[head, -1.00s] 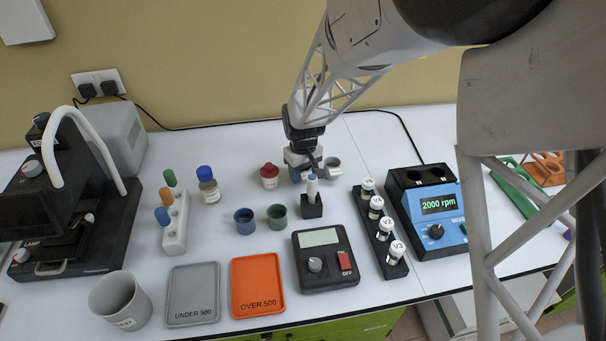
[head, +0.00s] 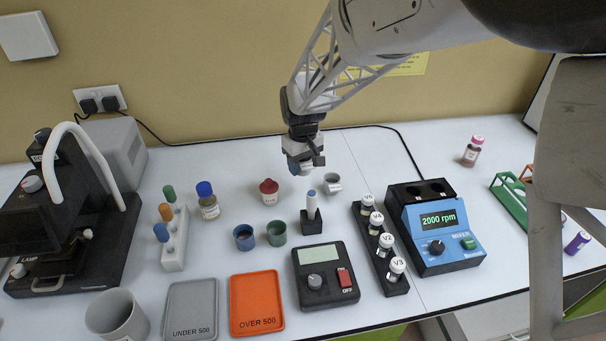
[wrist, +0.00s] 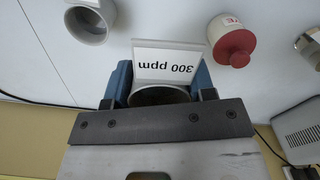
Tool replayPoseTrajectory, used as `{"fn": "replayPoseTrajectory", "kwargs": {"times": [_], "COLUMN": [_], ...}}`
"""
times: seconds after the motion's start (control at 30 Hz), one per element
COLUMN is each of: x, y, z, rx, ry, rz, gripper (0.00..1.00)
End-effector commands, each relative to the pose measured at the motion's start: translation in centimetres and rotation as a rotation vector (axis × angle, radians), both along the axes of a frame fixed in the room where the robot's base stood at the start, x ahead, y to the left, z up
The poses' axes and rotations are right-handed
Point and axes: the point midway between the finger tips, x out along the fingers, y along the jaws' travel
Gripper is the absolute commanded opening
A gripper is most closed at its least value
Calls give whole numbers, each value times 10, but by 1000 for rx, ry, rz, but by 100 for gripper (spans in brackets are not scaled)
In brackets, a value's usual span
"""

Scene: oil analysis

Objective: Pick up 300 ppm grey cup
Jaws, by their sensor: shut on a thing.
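My gripper (head: 304,166) is at the back middle of the table, apparently a little above the top. In the wrist view, its blue fingers (wrist: 160,88) are shut on a grey cup (wrist: 158,97), of which mainly the rim shows. A white label reading "300 ppm" (wrist: 166,64) shows upside down just beyond the rim; I cannot tell whether it is fixed to the cup. In the head view the gripper hides most of the held cup. A second grey cup (head: 333,183) stands on the table to the right; it also shows in the wrist view (wrist: 90,22).
A red-lidded jar (head: 269,192) stands left of the gripper. A black holder with a pen-like tool (head: 311,213) is in front. Blue and green cups (head: 276,233), a vial rack (head: 382,245) and the blue mixer (head: 436,228) stand nearby. The back strip is mostly clear.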

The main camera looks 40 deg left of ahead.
Motion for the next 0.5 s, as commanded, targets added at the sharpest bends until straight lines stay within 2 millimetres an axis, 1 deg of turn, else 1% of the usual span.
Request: {"fn": "replayPoseTrajectory", "kwargs": {"times": [0.03,0.13,0.5], "x": [0,0,0], "y": [0,0,0], "z": [5,9,11], "rx": [1,0,-1], "ry": [0,0,0], "rz": [0,0,0], "gripper": [23,23,23]}}
